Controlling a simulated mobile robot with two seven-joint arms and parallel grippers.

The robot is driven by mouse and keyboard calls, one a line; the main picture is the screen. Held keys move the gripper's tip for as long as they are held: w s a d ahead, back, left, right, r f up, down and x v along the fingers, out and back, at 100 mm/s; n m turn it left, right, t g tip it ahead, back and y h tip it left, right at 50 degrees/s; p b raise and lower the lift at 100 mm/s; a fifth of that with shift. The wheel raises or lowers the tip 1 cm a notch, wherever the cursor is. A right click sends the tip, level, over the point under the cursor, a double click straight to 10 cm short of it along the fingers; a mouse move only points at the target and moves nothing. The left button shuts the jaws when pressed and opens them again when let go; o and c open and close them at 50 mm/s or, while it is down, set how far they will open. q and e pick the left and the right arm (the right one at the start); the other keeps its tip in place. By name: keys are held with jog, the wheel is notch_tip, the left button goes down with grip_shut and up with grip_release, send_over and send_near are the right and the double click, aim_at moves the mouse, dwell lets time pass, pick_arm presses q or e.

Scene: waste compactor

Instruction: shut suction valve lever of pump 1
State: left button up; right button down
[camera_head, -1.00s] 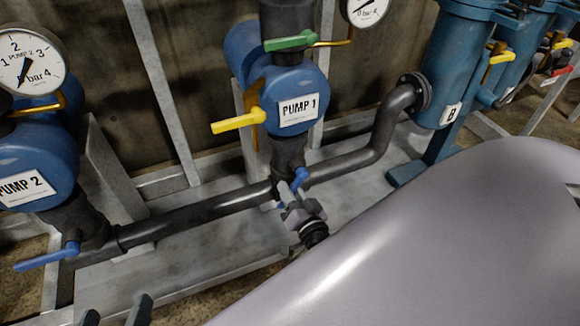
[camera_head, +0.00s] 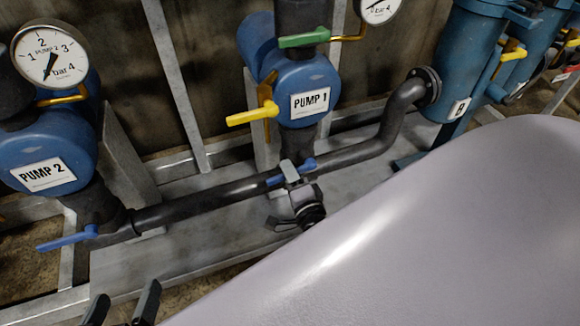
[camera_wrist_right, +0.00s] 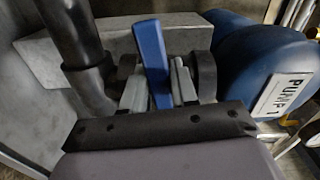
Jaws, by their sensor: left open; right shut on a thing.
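The blue suction valve lever (camera_head: 276,181) of pump 1 (camera_head: 310,101) sits on the dark pipe below the pump. It lies roughly along the lower pipe, its middle covered by my right gripper. My right gripper (camera_head: 287,198) is shut on the lever. In the right wrist view, the blue lever (camera_wrist_right: 152,58) stands between the two grey fingers (camera_wrist_right: 160,88). My left gripper (camera_head: 122,308) is open and empty at the bottom left edge, away from the pumps.
Pump 2 (camera_head: 45,172) stands at the left with its own blue lever (camera_head: 66,241). A yellow lever (camera_head: 252,115) and a green lever (camera_head: 303,39) are above on pump 1. A dark pipe (camera_head: 385,135) curves right to blue vessel B (camera_head: 466,70). My pale arm fills the lower right.

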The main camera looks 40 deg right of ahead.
jog(key=shift+a+r+m, duration=0.15)
jog(key=shift+r+m, duration=0.3)
jog(key=shift+m, duration=0.25)
jog(key=c, duration=1)
grip_release()
jog(key=shift+o, duration=0.2)
jog(key=shift+r, duration=0.1)
